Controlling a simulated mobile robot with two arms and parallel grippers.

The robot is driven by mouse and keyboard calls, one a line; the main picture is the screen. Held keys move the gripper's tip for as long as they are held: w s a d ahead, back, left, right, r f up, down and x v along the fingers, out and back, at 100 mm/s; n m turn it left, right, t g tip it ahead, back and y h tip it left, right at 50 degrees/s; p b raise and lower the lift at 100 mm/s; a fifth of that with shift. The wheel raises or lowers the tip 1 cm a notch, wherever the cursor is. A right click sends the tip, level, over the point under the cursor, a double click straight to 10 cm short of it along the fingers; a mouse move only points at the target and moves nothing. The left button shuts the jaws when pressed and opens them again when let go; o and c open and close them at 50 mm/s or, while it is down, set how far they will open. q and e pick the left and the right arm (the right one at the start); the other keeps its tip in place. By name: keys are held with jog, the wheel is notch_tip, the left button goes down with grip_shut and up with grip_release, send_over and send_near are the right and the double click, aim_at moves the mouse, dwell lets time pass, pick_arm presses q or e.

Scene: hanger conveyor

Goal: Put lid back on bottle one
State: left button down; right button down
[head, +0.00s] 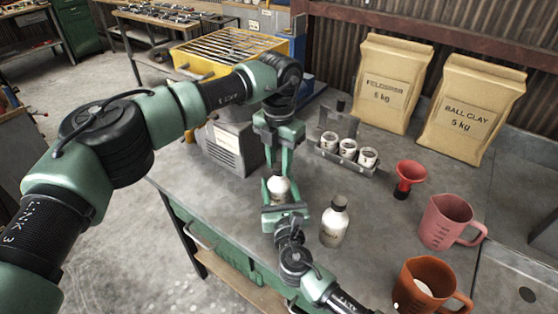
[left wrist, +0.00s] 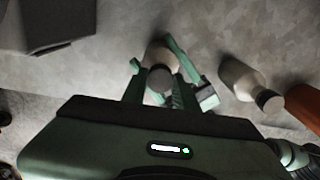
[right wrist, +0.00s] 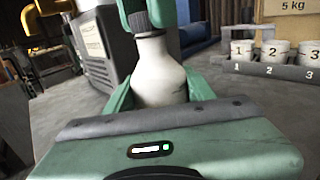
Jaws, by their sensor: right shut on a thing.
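A white bottle (head: 280,187) stands upright on the table's left part. My right gripper (head: 285,208) is shut around its body; the bottle also fills the middle of the right wrist view (right wrist: 158,80). My left gripper (head: 280,160) points straight down over the bottle, its fingers apart on either side of the top. In the left wrist view a round grey top (left wrist: 160,78) sits between the fingers, with a gap at each side. A second white bottle (head: 334,225) with a dark lid (head: 340,201) stands to the right.
A rack (head: 345,165) with three numbered cups stands behind. A red funnel (head: 408,178), a pink jug (head: 450,222) and an orange jug (head: 430,285) stand on the right. Two clay bags (head: 390,85) stand at the back. A grey machine (head: 230,145) is close on the left.

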pick_arm(q)
jog(key=c, duration=1)
grip_release()
notch_tip(320, 180, up, 12)
jog(key=shift+r, duration=0.1)
pick_arm(e)
jog(key=shift+c, duration=2.2)
grip_release()
